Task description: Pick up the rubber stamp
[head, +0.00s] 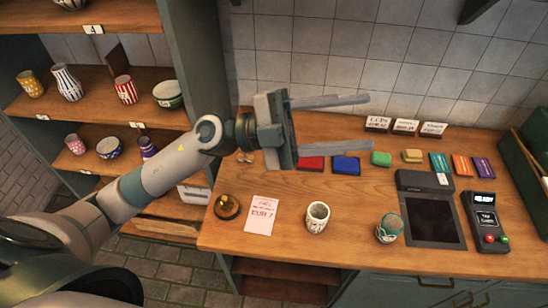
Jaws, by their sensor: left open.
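My left gripper (370,122) is open and empty. It is held above the back of the wooden counter, with its two fingers pointing right. No object is clearly recognisable as the rubber stamp. A small round brass-and-dark object (227,206) with a knob stands at the counter's left end, below and left of the gripper; I cannot tell if it is a stamp or a bell. A small yellow-brown block (412,156) lies at the back, right of the gripper. Small items (245,157) beside the gripper's base are partly hidden. My right gripper is out of view.
The wooden counter (285,215) holds red (311,164), blue (346,165) and green (381,158) pads, a printed card (262,214), two patterned cups (317,217) (389,228), a dark-topped scale (432,215) and a card terminal (486,222). Pottery shelves (95,75) stand left.

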